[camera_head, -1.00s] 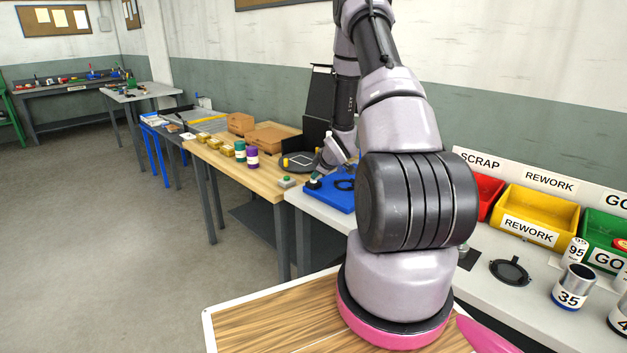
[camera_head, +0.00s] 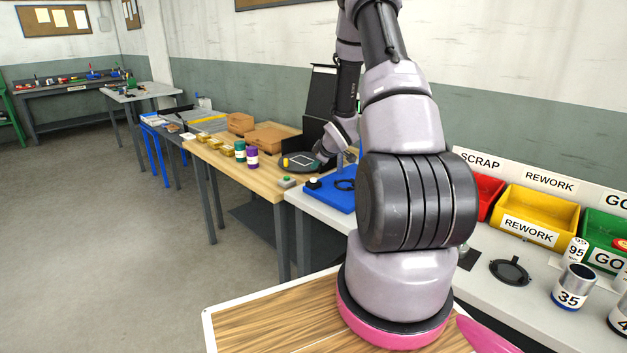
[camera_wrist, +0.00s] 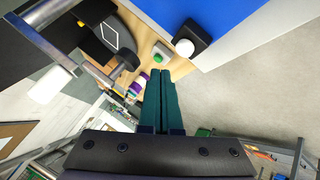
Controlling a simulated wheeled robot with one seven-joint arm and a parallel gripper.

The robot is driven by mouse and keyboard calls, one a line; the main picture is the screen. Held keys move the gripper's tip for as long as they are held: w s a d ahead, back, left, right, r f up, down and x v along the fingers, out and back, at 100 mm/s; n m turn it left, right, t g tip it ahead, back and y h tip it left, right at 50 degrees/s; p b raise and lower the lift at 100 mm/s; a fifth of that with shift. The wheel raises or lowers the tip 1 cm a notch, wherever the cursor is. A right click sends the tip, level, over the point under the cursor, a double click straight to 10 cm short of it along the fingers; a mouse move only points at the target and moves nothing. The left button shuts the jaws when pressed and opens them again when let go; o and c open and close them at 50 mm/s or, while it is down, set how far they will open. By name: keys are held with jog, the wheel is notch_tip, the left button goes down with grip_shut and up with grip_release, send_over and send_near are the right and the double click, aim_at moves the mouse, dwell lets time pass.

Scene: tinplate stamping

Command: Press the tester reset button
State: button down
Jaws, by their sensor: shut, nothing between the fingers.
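A white round button (camera_wrist: 184,47) on a black box sits at the corner of the blue plate (camera_wrist: 178,14) in the wrist view. In the head view the white button (camera_head: 313,183) is uncovered at the left end of the blue plate (camera_head: 330,197). A small grey box with a green button (camera_wrist: 160,57) is beside it on the wooden bench; it also shows in the head view (camera_head: 287,181). My gripper (camera_wrist: 160,73) has its dark green fingers together and empty. In the wrist picture the fingertips appear just below the green button. I cannot tell any contact. The pictures do not label the reset button.
Purple and green cans (camera_head: 251,158) stand on the wooden bench. Red, yellow (camera_head: 537,214) and green bins line the right bench. Floor on the left is open.

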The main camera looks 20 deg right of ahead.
aim_at(316, 179)
jog(key=shift+r, duration=1.4)
jog(key=shift+r, duration=0.15)
jog(key=s+a+r+m+h, duration=0.1)
jog(key=s+a+r+m, duration=0.15)
jog(key=r, duration=0.45)
jog(key=s+a+r+m+g, duration=0.15)
jog(key=s+r, duration=0.25)
jog(key=r, duration=0.4)
jog(key=s+a+r+m+t+h, duration=0.1)
jog(key=s+a+r+m, duration=0.2)
jog(key=r, duration=0.4)
jog(key=s+a+r+m+y, duration=0.1)
jog(key=s+a+r+m, duration=0.1)
jog(key=s, duration=0.6)
jog(key=s+a+r+m+g+y, duration=0.1)
jog(key=s+a+r, duration=0.3)
jog(key=s, duration=0.5)
jog(key=s+a+r+m+y, duration=0.1)
jog(key=s+a+r+m, duration=0.2)
jog(key=s, duration=0.6)
jog(key=a+r, duration=0.1)
jog(key=a, duration=0.1)
jog(key=shift+a+m+y, duration=0.3)
jog(key=shift+r+g, duration=0.1)
jog(key=shift+g, duration=0.15)
